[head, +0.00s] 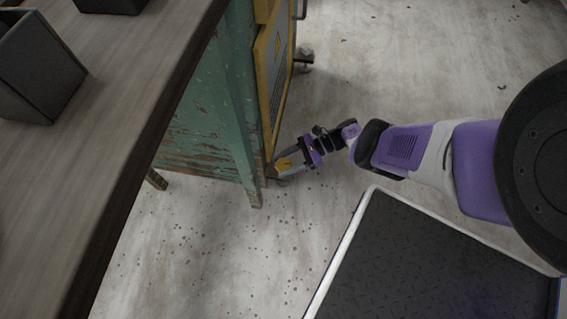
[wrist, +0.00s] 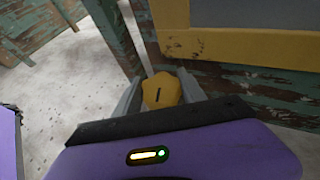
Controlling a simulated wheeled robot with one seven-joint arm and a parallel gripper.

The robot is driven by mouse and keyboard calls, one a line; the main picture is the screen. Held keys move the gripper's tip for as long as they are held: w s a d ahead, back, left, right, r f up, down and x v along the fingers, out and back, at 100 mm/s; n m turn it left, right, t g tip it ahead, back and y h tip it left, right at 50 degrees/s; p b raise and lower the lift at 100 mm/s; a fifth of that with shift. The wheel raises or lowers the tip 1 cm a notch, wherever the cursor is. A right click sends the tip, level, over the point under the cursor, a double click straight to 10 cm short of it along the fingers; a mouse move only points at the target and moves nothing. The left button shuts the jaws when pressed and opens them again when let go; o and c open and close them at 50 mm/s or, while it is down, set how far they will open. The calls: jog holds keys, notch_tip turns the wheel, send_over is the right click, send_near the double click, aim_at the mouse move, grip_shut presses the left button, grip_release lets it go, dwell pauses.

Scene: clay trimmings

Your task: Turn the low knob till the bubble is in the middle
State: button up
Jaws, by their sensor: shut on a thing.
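The low knob is yellow with a lobed rim and a short dark mark on its face, which stands nearly upright in the wrist view (wrist: 160,90). It sits low by the yellow-framed panel of a worn green cabinet. My gripper (wrist: 158,97) is shut on the knob, one grey finger on each side. In the head view my gripper (head: 289,160) reaches the cabinet's lower corner near the floor, with the yellow knob (head: 284,164) between its fingers. I cannot make out a bubble or its vial in either view.
The green cabinet (head: 222,110) has peeling paint, a yellow panel (head: 268,75) and a caster (head: 304,58). A wooden worktop (head: 110,110) with dark bins (head: 38,72) stands at left. The speckled floor (head: 410,60) is open to the right of the cabinet.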

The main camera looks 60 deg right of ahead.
jog(key=o, duration=1.1)
jog(key=v, duration=0.7)
jog(key=shift+s+d+r+p, duration=0.2)
jog(key=shift+s+d+p, duration=0.05)
jog(key=shift+p, duration=0.15)
